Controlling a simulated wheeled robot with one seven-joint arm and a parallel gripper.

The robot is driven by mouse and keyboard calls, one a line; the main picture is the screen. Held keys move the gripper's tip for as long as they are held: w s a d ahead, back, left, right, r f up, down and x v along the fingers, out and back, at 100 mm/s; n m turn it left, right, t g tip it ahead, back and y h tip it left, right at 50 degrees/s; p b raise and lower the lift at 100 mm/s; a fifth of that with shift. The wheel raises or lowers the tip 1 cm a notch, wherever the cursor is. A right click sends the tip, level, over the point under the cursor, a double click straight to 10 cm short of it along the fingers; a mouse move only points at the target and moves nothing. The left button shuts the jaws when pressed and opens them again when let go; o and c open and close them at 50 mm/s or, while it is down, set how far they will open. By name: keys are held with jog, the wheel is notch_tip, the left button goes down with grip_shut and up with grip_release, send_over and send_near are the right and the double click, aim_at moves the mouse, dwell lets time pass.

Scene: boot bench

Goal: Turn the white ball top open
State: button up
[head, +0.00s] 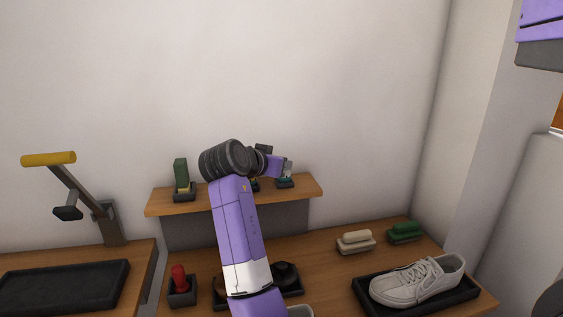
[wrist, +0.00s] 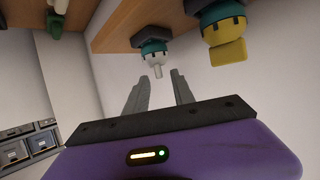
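The white ball top (wrist: 153,57) sits in a teal collar on a dark base on the shelf. It has a short pale stem (wrist: 158,72) sticking out. The wrist view shows the shelf tilted nearly upside down. My gripper (wrist: 160,75) is open, its two grey fingers apart and pointing at the white top. The stem's end shows between the fingertips in the picture; I cannot tell whether they touch it. In the head view my arm reaches the right part of the shelf and partly hides the fittings there.
Below are a red knob (head: 179,278), two brushes (head: 356,239) (head: 405,230) and a white shoe (head: 416,283) on a tray. A yellow-handled lever (head: 48,159) stands left.

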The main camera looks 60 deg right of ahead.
jog(key=shift+x, duration=0.95)
grip_shut()
jog(key=shift+s+n+t+p, duration=0.15)
jog(key=shift+n+t+p, duration=0.35)
jog(key=shift+n+t, duration=0.25)
jog(key=n+t+p, duration=0.1)
jog(key=n+t+y+p, duration=0.1)
jog(key=t, duration=0.1)
jog(key=n+t+p, duration=0.1)
jog(key=n+t, duration=0.1)
jog(key=shift+s+d+r+y+p, duration=0.2)
jog(key=shift+s+y+p, duration=0.1)
jog(key=shift+s+p, duration=0.1)
jog(key=shift+n+t+y+p, duration=0.8)
jog(key=shift+n+t+p, duration=0.15)
jog(key=shift+n, duration=0.2)
jog(key=shift+f+n+t+y+p, duration=0.15)
jog(key=shift+n+t+y+p, duration=0.25)
jog(key=shift+n+t+p, duration=0.15)
jog(key=shift+n+t, duration=0.25)
